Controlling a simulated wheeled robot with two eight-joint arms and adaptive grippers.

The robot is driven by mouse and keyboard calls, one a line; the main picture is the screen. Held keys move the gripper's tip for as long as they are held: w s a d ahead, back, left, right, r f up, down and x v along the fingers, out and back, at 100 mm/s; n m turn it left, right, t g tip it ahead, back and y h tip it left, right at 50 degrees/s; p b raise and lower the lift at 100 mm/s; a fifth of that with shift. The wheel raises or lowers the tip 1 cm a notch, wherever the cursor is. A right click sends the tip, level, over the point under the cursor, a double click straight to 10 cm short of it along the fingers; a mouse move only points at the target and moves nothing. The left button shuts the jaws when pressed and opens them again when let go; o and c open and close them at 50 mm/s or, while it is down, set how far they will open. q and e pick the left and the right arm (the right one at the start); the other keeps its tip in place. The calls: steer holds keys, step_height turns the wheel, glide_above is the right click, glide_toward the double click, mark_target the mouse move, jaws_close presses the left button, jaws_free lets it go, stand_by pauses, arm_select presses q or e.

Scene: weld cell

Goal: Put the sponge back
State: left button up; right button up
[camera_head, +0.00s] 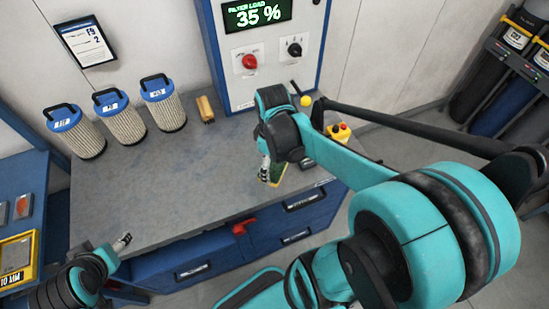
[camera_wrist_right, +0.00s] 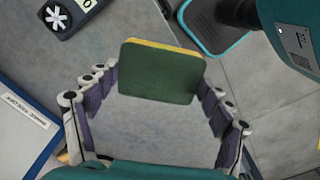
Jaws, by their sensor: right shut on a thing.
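The sponge (camera_wrist_right: 160,78) has a dark green face and a yellow edge. In the right wrist view it sits between the two fingers of my right gripper (camera_wrist_right: 160,88), which is shut on it. In the head view the sponge (camera_head: 273,175) shows below my right gripper (camera_head: 266,172), over the front right part of the grey workbench (camera_head: 150,195). My left gripper (camera_head: 122,242) is low at the left, by the bench's front edge; its finger opening is too small to judge.
Three blue-topped filters (camera_head: 122,120) stand at the back left of the bench. A yellowish block (camera_head: 205,109) lies beside the control cabinet (camera_head: 262,55). A yellow box with a red button (camera_head: 339,131) is at the right. The bench's middle is clear.

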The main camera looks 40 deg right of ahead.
steer(key=shift+w+d+f, duration=0.1)
steer(key=shift+w+f, duration=0.2)
steer(key=w+f+b, duration=0.1)
steer(key=w+f, duration=0.1)
steer(key=w, duration=0.1)
steer(key=w+f+b, duration=0.1)
steer(key=w+f, duration=0.1)
steer(key=w, duration=0.2)
steer(key=w+f+b, duration=0.1)
steer(key=w+f, duration=0.1)
steer(key=w, duration=0.1)
steer(key=shift+w+d+f, duration=0.2)
steer(key=shift+w+d, duration=0.15)
steer(key=shift+w, duration=0.05)
steer(key=shift+w+f, duration=0.1)
steer(key=shift+f, duration=0.05)
step_height(320, 180, down, 3)
steer(key=shift+f+b, duration=0.2)
steer(key=shift+b, duration=0.5)
steer(key=shift+f, duration=0.2)
